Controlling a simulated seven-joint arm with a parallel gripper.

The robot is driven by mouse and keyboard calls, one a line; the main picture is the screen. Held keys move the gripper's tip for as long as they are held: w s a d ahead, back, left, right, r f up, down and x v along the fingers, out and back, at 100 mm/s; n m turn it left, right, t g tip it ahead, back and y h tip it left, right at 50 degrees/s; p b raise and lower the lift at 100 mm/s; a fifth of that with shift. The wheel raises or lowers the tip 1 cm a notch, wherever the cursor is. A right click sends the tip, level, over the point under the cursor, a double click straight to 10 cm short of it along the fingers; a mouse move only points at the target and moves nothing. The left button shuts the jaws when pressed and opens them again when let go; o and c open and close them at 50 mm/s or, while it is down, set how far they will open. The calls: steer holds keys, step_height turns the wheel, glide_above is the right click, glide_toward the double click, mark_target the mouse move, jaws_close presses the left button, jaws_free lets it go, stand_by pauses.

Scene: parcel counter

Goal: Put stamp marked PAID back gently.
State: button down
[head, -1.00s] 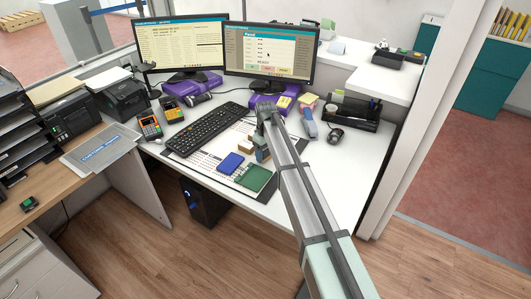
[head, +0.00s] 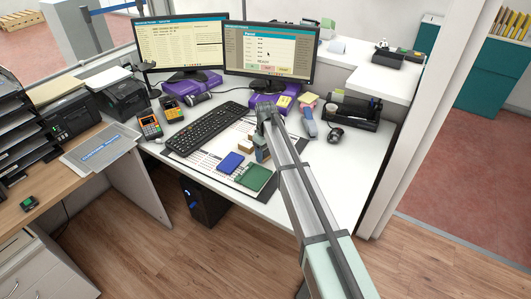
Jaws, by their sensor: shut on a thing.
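The end of my arm reaches over the desk, and my gripper (head: 262,134) points down there, partly hidden by my own arm. It is shut on a small tan and dark block (head: 262,153) that looks like a stamp. Its marking cannot be read, and I cannot tell whether it touches the surface below. Another small pale tan block (head: 251,141) stands just beside it. A blue pad (head: 230,161) and a green pad (head: 255,178) lie in front, on a dark-edged desk mat (head: 212,166) with a printed sheet.
A black keyboard (head: 207,129) lies left of my gripper. Purple stands (head: 192,86) sit under two monitors (head: 270,52). A grey-blue handheld device (head: 309,123), a mouse (head: 335,135) and a black organizer (head: 352,112) are to the right. The desk's front right is clear beside my arm.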

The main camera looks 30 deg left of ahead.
steer(key=shift+f, duration=0.15)
stand_by(0.8)
steer(key=shift+c, duration=0.5)
jaws_free()
step_height(320, 180, up, 14)
